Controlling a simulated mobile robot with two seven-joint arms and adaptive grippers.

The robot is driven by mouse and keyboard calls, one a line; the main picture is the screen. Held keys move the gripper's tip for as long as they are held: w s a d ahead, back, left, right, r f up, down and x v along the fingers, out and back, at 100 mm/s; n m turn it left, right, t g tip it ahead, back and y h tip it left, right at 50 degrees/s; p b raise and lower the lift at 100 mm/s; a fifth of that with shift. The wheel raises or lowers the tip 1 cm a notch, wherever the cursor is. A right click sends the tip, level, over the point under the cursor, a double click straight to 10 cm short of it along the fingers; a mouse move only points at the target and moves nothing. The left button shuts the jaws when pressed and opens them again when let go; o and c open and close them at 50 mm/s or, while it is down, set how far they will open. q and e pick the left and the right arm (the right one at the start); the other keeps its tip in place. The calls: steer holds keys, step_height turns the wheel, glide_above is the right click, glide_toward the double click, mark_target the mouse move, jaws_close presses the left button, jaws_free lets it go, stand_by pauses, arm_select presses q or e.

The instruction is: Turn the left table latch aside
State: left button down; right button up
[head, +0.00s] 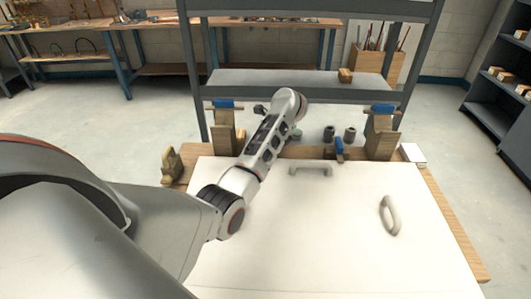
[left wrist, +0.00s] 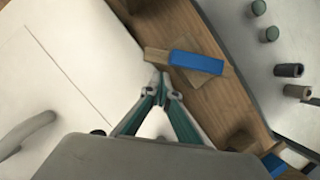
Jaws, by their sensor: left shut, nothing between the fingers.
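The latch, a wooden bar with a blue block (left wrist: 197,62) on it, sits on the wooden table edge in the left wrist view. One end of the bar reaches to the edge of the white panel (left wrist: 75,70). My left gripper (left wrist: 161,82) is shut and empty, its tips close to that end; I cannot tell whether they touch. In the head view my left arm hides the gripper. A small blue-topped latch (head: 339,148) shows right of the arm at the panel's far edge; I cannot tell if it is the same one. My right gripper is out of view.
Wooden posts with blue tops (head: 222,104) (head: 380,108) stand at the far table corners. Dark cylinders (head: 350,135) stand behind the panel. The panel carries grey handles (head: 310,168) (head: 390,215). A grey shelf frame (head: 300,80) rises behind the table.

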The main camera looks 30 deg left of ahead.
arm_select(q)
steer(key=shift+w+a, duration=0.1)
steer(key=shift+a, duration=0.25)
steer(key=shift+a, duration=0.1)
